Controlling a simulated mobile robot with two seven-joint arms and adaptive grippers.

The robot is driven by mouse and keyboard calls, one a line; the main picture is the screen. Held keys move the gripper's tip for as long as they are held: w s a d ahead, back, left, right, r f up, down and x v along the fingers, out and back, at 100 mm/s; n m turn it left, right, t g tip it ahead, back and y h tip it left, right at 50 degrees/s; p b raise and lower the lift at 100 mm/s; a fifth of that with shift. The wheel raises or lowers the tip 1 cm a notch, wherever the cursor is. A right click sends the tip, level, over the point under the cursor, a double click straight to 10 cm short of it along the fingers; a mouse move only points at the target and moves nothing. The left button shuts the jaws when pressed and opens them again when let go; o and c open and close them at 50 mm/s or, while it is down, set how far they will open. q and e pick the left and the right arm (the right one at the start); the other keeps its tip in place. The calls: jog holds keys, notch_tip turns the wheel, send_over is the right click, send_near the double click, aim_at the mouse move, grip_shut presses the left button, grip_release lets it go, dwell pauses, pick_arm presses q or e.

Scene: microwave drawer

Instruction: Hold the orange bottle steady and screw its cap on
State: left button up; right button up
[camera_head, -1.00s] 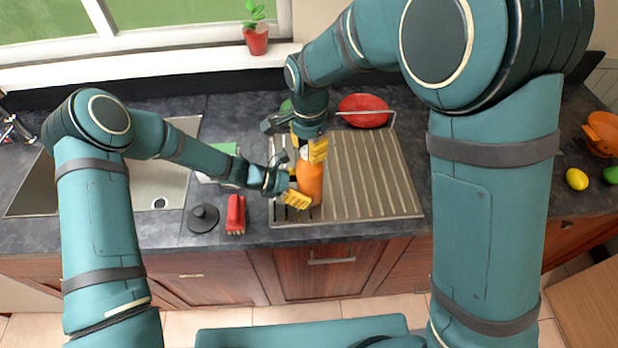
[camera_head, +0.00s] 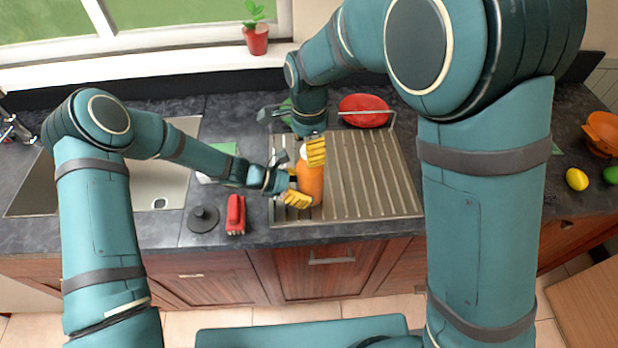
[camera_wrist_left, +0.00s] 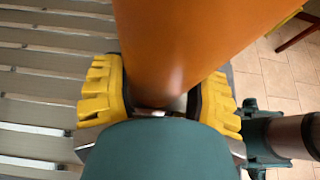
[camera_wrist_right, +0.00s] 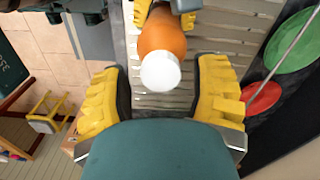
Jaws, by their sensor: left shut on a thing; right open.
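The orange bottle (camera_head: 310,182) stands upright at the left edge of the ribbed drainboard. My left gripper (camera_head: 295,188) is shut around its body; the left wrist view shows the orange surface (camera_wrist_left: 180,40) between the yellow fingers. The white cap (camera_wrist_right: 160,72) sits at the top of the bottle; it also shows in the head view (camera_head: 303,151). Whether it is fully threaded cannot be told. My right gripper (camera_wrist_right: 160,88) is open above the bottle, its fingers apart on either side of the cap with gaps to both. In the head view, the right gripper partly hides the cap.
The metal drainboard (camera_head: 375,190) has free room to the right of the bottle. A red plate (camera_head: 363,110) stands in a wire rack behind. A red brush (camera_head: 235,214) and a dark round stopper (camera_head: 203,218) lie to the left, near the sink (camera_head: 160,185).

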jog(key=shift+r, duration=2.35)
pick_arm(q)
jog(key=o, duration=1.3)
jog(key=v, duration=1.2)
jog(key=shift+s, duration=0.1)
pick_arm(e)
jog(key=shift+s+f, duration=0.1)
